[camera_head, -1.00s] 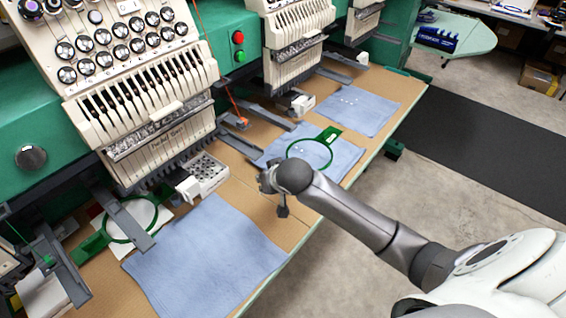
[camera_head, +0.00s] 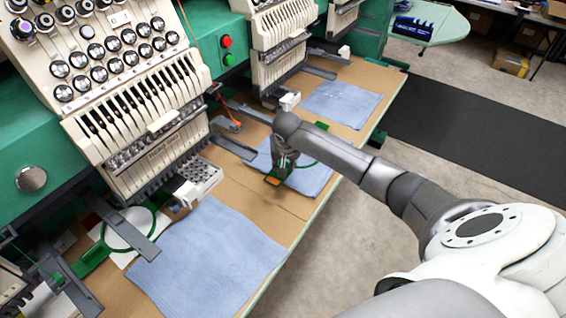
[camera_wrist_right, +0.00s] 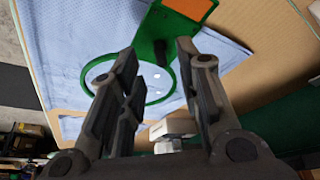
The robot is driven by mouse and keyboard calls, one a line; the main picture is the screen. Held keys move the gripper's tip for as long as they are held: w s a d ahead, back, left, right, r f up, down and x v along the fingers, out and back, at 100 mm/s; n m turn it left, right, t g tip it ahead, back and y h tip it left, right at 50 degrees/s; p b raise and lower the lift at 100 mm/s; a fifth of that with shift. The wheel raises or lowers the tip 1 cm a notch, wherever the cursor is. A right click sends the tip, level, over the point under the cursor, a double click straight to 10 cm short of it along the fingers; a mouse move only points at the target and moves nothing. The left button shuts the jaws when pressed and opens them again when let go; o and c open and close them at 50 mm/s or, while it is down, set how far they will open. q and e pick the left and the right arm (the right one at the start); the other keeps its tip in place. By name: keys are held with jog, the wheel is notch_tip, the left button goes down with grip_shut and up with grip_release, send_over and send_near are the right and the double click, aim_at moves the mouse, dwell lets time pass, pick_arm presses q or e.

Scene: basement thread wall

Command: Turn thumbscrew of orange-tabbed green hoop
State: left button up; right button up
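The green hoop (camera_head: 317,156) lies on a blue cloth on the worktable, partly hidden by my right arm. Its orange tab (camera_head: 272,180) shows just below my right gripper (camera_head: 283,162). In the right wrist view, the hoop's ring (camera_wrist_right: 88,72) is behind the left finger, and the orange tab (camera_wrist_right: 190,7) is at the top. A small dark thumbscrew (camera_wrist_right: 160,52) stands on the green bracket between ring and tab. It appears between the fingertips of my right gripper (camera_wrist_right: 158,50), which are apart; no contact is visible. My left gripper is not in view.
Another green hoop (camera_head: 128,230) sits under the near embroidery head (camera_head: 130,95). Blue cloths (camera_head: 207,252) lie on the tan table (camera_head: 262,200). Grey machine arms (camera_head: 233,147) stick out over the table on the left. Floor is open to the right.

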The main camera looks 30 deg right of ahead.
jog(key=shift+x, duration=1.65)
grip_shut()
